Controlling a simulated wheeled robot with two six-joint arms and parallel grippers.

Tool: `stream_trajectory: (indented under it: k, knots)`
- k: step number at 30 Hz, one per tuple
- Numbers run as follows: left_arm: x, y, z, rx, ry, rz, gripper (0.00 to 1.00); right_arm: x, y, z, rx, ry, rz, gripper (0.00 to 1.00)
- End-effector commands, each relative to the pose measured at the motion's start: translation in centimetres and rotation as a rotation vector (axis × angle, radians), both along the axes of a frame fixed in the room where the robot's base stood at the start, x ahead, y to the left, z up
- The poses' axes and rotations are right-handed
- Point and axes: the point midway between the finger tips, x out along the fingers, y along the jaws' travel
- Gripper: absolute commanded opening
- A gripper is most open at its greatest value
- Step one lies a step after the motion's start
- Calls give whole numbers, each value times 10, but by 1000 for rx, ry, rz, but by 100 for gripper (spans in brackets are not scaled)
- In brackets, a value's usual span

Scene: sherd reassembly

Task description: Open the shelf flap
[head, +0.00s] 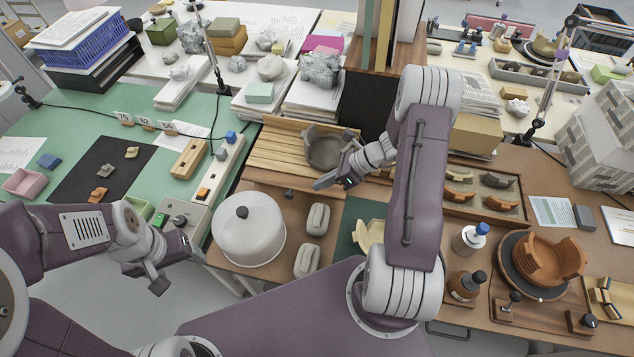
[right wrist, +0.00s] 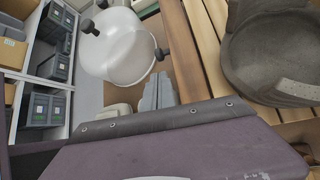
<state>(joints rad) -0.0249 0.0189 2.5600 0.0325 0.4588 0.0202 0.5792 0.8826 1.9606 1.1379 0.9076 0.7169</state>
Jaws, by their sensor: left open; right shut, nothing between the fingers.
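The slatted wooden shelf (head: 285,150) stands at mid-table, and its slats show in the right wrist view (right wrist: 205,45). Along its front edge is a wooden front board (head: 262,181), which looks like the flap, with a small dark knob (head: 288,193) below it. My right gripper (head: 318,184) is shut and empty, just right of the knob and apart from it, in front of the grey bowl. Its grey fingers show in the right wrist view (right wrist: 158,92). My left gripper (head: 160,284) is open and empty, low at the left, beyond the table's front edge. My right forearm hides part of the shelf's right side.
A dark grey broken bowl (head: 328,150) sits on the slats. A white dome with a black knob (head: 248,235) stands in front of the shelf, beside two pale blocks (head: 318,218). A switch strip (head: 220,165) lies left. The right table holds bottles and a terracotta bowl (head: 540,262).

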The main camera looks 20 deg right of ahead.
Motion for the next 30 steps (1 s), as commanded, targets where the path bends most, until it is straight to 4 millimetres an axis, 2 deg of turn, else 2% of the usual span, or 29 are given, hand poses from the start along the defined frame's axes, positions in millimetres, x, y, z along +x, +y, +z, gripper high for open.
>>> stream_trajectory:
  k: [1,11,13,14,16,17,18,20,21,23,24,27,30]
  knots:
    - [0,0,8,0,0,0,75,-1,-1,8,1,0,2,0]
    - [0,0,5,0,0,0,75,-1,-1,5,1,0,5,0]
    - [0,0,5,0,0,0,75,2,8,8,-5,-8,33,0]
    - [0,0,6,0,0,0,75,6,14,15,-15,-26,56,0]
    - [0,0,6,0,0,0,75,19,35,42,-50,-90,131,0]
    - [0,0,6,0,0,0,75,19,50,57,-68,-119,183,0]
    - [0,0,6,0,0,0,75,9,72,75,-104,-153,285,0]
    - [0,0,5,0,0,0,75,-17,97,94,-191,-206,475,0]
    - [0,0,5,0,0,0,75,-38,106,102,-264,-254,621,0]
    - [0,0,5,0,0,0,75,-70,111,108,-389,-339,866,0]
    - [0,0,5,0,0,0,75,-90,108,111,-476,-404,1038,0]
    - [0,0,5,0,0,0,75,-125,83,110,-680,-565,1473,0]
    - [0,0,5,0,0,0,75,-139,54,102,-793,-656,1793,0]
